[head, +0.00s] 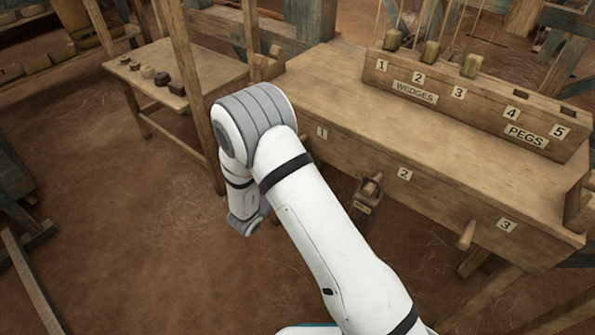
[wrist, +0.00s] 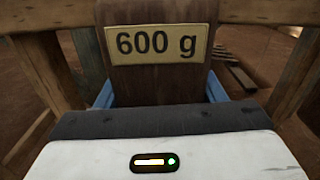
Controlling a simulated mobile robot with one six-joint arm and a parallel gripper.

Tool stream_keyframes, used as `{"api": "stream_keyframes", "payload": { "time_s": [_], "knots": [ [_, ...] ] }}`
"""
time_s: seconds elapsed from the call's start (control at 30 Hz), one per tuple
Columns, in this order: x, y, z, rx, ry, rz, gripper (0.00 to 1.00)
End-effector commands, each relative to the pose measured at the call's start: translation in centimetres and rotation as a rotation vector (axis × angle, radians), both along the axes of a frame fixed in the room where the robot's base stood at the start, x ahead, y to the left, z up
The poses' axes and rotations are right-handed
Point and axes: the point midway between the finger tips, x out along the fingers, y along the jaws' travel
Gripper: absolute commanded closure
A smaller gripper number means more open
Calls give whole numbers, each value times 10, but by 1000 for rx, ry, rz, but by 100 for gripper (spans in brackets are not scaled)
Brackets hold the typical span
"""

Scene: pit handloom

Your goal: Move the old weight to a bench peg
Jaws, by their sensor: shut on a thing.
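In the wrist view, a brown wooden weight (wrist: 160,84) with a pale "600 g" label is between the blue fingers of my gripper (wrist: 160,92), which is shut on it. The label reads upright. In the head view my arm hides both gripper and held weight. The bench (head: 345,85) has front labels 1, 2 and 3. A brown labelled weight (head: 363,203) hangs at the peg by label 2 (head: 371,184). The peg by label 3 (head: 467,235) is bare. My arm covers the front near label 1, so I cannot tell what its peg holds.
A rack (head: 480,105) marked WEDGES and PEGS, with slots 1 to 5, stands on the bench top and holds some wooden wedges. A low side table (head: 205,68) at left carries several small dark and pale pieces. Timber posts stand beside it. Open earth floor lies front left.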

Motion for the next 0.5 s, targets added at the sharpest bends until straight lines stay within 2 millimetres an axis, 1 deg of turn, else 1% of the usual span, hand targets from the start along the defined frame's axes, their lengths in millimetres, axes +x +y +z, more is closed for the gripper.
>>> {"api": "stream_keyframes", "payload": {
  "time_s": [0.27, 0.3, 0.5],
  "knots": [
    [0, 0, 1, 0, -3, 0, 80],
    [0, 0, 1, 0, -3, 0, 36],
    [0, 0, 1, 0, -1, -1, 19]
  ]
}}
